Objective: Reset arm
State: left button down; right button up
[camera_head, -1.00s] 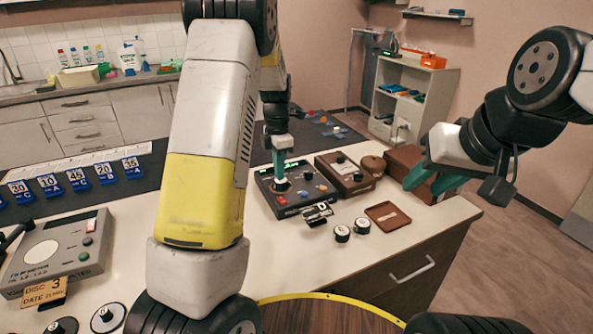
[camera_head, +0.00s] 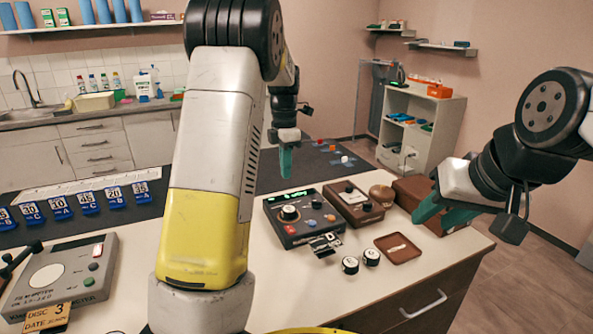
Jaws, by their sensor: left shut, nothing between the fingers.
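My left gripper (camera_head: 285,162) has teal fingers pointing down and close together. It hangs above and behind the dark control box (camera_head: 304,216), apart from its knob (camera_head: 290,213), with nothing in it. The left arm's white and yellow link fills the middle of the view and hides part of the table. My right gripper (camera_head: 438,214) is at the right, its teal fingers spread apart, in front of the brown box (camera_head: 414,190). I see nothing between its fingers.
On the white table stand a brown device (camera_head: 353,203), a brown tray (camera_head: 398,248), two black-and-white knobs (camera_head: 350,264) and a grey meter (camera_head: 62,277). Blue numbered blocks (camera_head: 88,203) line the dark mat at left. A white shelf unit (camera_head: 420,130) stands behind.

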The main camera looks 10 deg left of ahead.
pick_arm(q)
jog(key=s+d+r+m+t+h, duration=0.1)
jog(key=s+r+m+t, duration=0.1)
jog(key=s+r+m, duration=0.45)
jog(key=s+r+m+t+h, duration=0.1)
jog(key=s+r+m, duration=0.2)
jog(key=s+m, duration=0.5)
jog(key=s+d+m+t, duration=0.2)
jog(key=s+m+t, duration=0.1)
jog(key=s+m, duration=0.8)
jog(key=s, duration=0.4)
jog(key=shift+d+f, duration=0.2)
